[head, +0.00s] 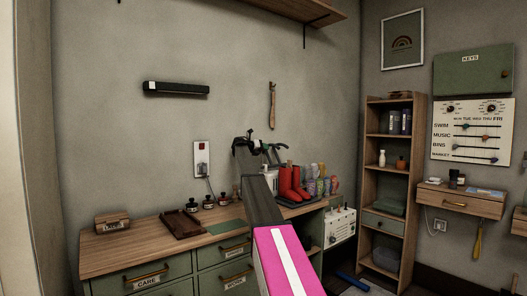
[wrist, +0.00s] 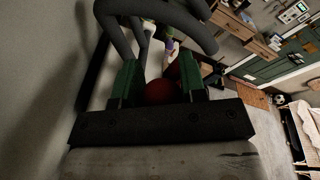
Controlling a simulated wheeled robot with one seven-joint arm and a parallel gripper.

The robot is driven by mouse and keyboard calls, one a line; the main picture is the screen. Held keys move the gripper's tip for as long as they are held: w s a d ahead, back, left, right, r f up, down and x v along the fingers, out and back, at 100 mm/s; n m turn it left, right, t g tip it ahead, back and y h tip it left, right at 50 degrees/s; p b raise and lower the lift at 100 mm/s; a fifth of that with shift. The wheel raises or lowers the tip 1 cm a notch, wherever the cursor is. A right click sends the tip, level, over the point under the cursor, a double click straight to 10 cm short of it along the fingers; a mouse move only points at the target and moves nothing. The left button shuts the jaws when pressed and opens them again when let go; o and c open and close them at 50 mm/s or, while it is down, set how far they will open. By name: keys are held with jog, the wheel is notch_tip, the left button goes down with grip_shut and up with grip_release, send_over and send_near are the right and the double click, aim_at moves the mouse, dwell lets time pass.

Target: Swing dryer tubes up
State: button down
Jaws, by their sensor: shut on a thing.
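The dryer tubes are thick, dark grey and curved. In the wrist view the tubes (wrist: 185,18) arch across the top, just beyond my fingers. In the head view dark curved tubes (head: 243,143) show at the far end of my arm, above the counter. My gripper (wrist: 158,78) has green fingers on both sides of a dark red round knob (wrist: 160,93) and is shut on it. In the head view my gripper (head: 266,149) is small and partly hidden by my arm. Part of the white dryer body (head: 270,180) shows beside my arm; how the knob joins the tubes is hidden.
Red boots (head: 290,184) and several patterned cups (head: 319,184) stand right of my arm on the wooden counter (head: 120,251). A brown tray (head: 181,223) and small jars (head: 208,202) lie left. Open shelves (head: 395,190) stand right.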

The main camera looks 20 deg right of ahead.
jog(key=shift+s+f, duration=0.1)
jog(key=shift+f, duration=0.1)
jog(key=c, duration=0.7)
grip_release()
jog(key=shift+r, duration=0.1)
jog(key=shift+a, duration=0.1)
jog(key=v, duration=1)
jog(key=shift+a+r, duration=0.1)
jog(key=shift+a, duration=0.2)
